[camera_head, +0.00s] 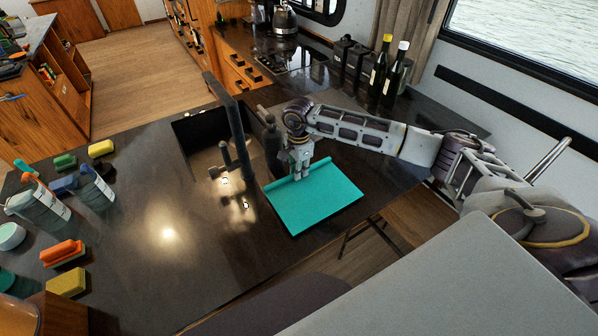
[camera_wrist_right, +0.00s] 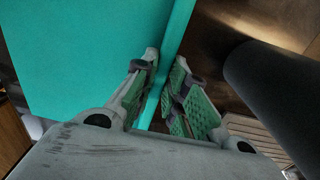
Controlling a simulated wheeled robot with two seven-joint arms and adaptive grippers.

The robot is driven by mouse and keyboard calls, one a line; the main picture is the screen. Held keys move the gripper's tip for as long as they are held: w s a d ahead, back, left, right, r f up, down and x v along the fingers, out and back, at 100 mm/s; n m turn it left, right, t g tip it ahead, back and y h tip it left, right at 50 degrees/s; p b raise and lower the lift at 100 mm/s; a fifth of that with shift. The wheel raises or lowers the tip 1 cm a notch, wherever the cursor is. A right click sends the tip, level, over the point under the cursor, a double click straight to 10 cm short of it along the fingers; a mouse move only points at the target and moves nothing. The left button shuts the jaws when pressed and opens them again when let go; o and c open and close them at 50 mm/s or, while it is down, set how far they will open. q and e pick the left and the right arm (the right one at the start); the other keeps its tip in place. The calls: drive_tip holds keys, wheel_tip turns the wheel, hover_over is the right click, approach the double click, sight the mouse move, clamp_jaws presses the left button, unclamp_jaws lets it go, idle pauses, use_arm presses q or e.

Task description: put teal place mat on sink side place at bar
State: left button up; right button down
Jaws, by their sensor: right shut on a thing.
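The teal place mat (camera_head: 315,200) is at the right end of the dark counter, just right of the sink (camera_head: 205,145). Its far left edge has a raised rim. My right gripper (camera_head: 301,176) is shut on that rim. In the right wrist view the mat (camera_wrist_right: 90,60) fills the upper left, and the fingers of my right gripper (camera_wrist_right: 165,90) stand on both sides of its edge. I cannot tell whether the mat rests on the counter or hangs slightly above it. My left gripper is not in view.
The black faucet (camera_head: 240,145) stands close left of the mat. Spray bottles (camera_head: 95,190), sponges (camera_head: 101,148) and an orange brush (camera_head: 63,252) are at the left. Two wine bottles (camera_head: 393,75) stand at the back right. A stool (camera_head: 410,215) is beyond the counter edge. The counter's middle is clear.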

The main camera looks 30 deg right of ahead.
drive_tip(key=shift+f, duration=0.7)
drive_tip(key=c, duration=1.5)
unclamp_jaws()
drive_tip(key=shift+f, duration=0.1)
drive_tip(key=shift+o, duration=0.2)
wheel_tip(320, 180, up, 12)
drive_tip(key=b, duration=0.2)
drive_tip(key=shift+b, duration=0.3)
drive_tip(key=shift+s, duration=0.1)
